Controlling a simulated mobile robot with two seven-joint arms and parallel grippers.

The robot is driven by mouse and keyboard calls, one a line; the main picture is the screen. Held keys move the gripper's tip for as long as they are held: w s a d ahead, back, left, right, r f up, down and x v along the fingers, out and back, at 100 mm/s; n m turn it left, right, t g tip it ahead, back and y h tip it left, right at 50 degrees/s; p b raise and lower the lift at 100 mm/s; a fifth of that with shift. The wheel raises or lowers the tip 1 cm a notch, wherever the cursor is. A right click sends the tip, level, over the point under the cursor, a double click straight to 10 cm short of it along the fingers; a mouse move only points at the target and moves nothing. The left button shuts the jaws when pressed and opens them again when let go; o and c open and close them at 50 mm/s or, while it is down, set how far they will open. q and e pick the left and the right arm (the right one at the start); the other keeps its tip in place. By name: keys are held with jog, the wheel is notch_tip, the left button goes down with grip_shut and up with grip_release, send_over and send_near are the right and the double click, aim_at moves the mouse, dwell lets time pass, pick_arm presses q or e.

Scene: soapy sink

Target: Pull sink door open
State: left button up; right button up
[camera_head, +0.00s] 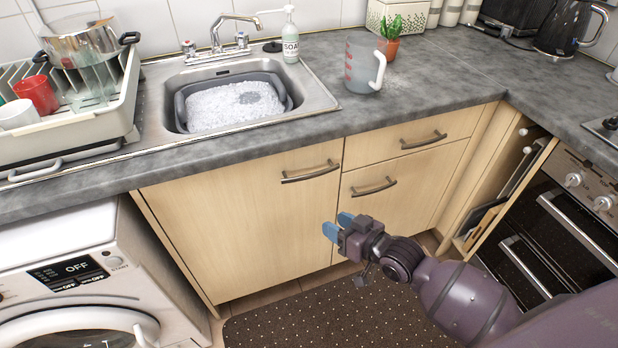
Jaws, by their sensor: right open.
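The sink door (238,235) is the wide pale wood cupboard door below the sink, and it is shut. Its dark bar handle (311,172) lies across its upper right part. My right gripper (337,226) has blue fingertips and comes in from the lower right. It is open and empty, below the handle and near the lower right edge of the door in the picture. Its exact distance from the door is hard to tell. The sink (300,92) above holds a grey tub (284,97) of foam. My left gripper is not in view.
A washing machine (120,240) stands left of the door. Drawers (415,138) with bar handles are to its right, then an oven (540,235). A dark dotted mat (270,325) lies on the floor. A dish rack (120,112) and a measuring jug (360,70) stand on the counter.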

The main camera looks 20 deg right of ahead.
aim_at(313, 176)
jog(key=w+m+t, duration=0.1)
jog(key=w+m, duration=0.4)
jog(key=w+m+t+b, duration=0.1)
jog(key=w+m, duration=0.4)
jog(key=w+r+m+t, duration=0.1)
jog(key=w+m, duration=0.4)
jog(key=m, duration=0.1)
jog(key=shift+w+a+y, duration=0.15)
jog(key=shift+w+y, duration=0.15)
jog(key=shift+w, duration=0.1)
grip_shut()
